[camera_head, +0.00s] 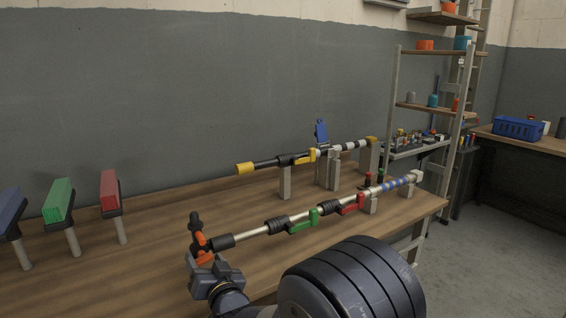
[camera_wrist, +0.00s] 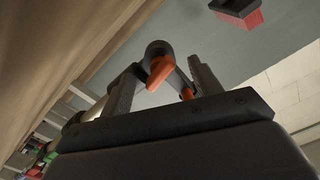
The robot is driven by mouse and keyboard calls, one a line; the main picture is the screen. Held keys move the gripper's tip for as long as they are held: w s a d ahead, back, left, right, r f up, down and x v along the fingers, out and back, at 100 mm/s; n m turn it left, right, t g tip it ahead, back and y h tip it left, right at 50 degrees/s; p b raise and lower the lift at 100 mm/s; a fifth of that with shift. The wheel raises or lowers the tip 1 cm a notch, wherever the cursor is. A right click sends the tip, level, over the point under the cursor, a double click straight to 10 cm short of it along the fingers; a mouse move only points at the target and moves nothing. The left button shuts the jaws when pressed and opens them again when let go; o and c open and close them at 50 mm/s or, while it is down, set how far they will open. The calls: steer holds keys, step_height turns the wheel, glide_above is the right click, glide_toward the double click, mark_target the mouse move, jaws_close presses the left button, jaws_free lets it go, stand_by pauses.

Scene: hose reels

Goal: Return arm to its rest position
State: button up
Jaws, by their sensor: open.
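My gripper (camera_head: 201,246) is low in the middle of the head view, at the left end of the front rod assembly (camera_head: 258,231). A dark rounded part (camera_wrist: 158,49) shows at the fingers in the wrist view. Whether it touches them I cannot tell. The front rod has a black left end, green and red levers and a blue-striped right part. My dark arm hides part of the bench front.
A second rod assembly with a yellow end (camera_head: 245,168) stands behind on grey posts. A metal shelf rack (camera_head: 395,95) stands at the right. Wall space above the bench is clear.

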steer(key=shift+r+m+p, duration=0.25)
steer(key=shift+m+p, duration=0.35)
steer(key=shift+p, duration=0.2)
steer(key=b+v, duration=0.2)
steer(key=v, duration=0.8)
steer(key=shift+s+d+f, duration=0.2)
steer(key=shift+s+f, duration=0.05)
steer(key=shift+s, duration=0.1)
